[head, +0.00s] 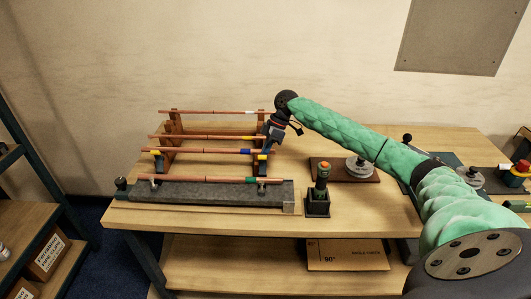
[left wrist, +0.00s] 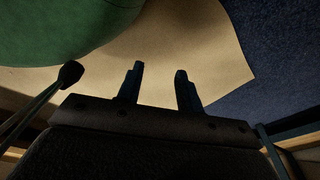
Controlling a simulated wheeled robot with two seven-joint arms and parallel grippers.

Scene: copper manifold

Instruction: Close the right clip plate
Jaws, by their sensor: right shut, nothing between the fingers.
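Several copper pipes (head: 200,150) lie across a wooden rack with a left upright (head: 168,140) and a right upright (head: 262,102). The pipes carry white, yellow, blue and green bands near their right ends. My right gripper (head: 267,146) is shut and empty, pointing down at the right upright by the yellow and blue bands. It covers part of that upright, and I cannot make out the right clip plate or whether it touches it. My left gripper (left wrist: 160,82) shows only in the left wrist view, open and empty, its two dark fingers apart.
A grey bar (head: 220,194) with a copper pipe above it lies along the front. A black holder (head: 318,206) with a green-and-orange item stands to its right. A round metal piece (head: 359,166) sits on a brown board. Bare table (head: 355,205) lies at front right.

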